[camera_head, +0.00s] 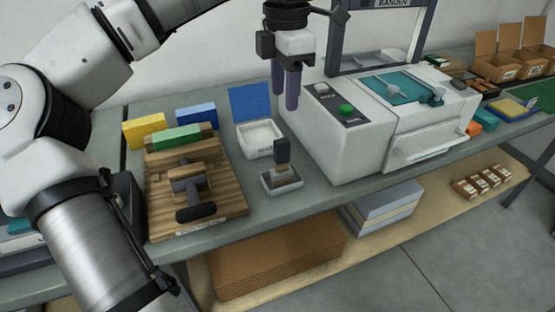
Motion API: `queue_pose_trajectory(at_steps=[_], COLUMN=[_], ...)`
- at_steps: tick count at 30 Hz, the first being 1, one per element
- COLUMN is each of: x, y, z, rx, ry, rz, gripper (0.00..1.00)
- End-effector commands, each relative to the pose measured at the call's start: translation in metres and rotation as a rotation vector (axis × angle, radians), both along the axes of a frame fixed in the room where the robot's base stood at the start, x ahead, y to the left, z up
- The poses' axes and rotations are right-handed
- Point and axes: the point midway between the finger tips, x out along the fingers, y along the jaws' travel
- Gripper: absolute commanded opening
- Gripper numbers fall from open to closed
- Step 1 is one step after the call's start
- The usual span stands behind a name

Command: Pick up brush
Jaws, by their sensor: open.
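My gripper (286,99) hangs with its two dark purple fingers pointing down. They are apart and hold nothing. It appears above the bench, beside the left end of the white machine. No thing is plainly recognisable as a brush. The likeliest one is a small upright item with a dark block-like handle (282,152), which stands in a small pale square holder (270,184) on the bench. Its lower end is hidden in the holder. In the picture it lies below my fingertips, with a clear gap between them.
Left of the holder is a wooden board (228,190) with a clamp-like fixture and green block (176,138). Behind stand an open white box with blue lid (250,103) and yellow (144,131) and blue (196,114) blocks. The white machine (345,150) stands to the right.

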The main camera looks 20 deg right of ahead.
Motion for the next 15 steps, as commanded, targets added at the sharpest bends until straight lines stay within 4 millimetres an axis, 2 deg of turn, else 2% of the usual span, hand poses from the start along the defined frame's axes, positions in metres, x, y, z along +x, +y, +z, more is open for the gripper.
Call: queue_pose_trajectory(at_steps=[3,9,15], x=[-0.001,0.0,0.0], y=[0.001,0.0,0.0], z=[-0.025,-0.06,-0.073], rx=[0.0,-0.002,-0.004], ry=[0.004,0.003,0.002], rz=[-0.003,-0.002,-0.003], gripper=[0.45,0.45,0.45])
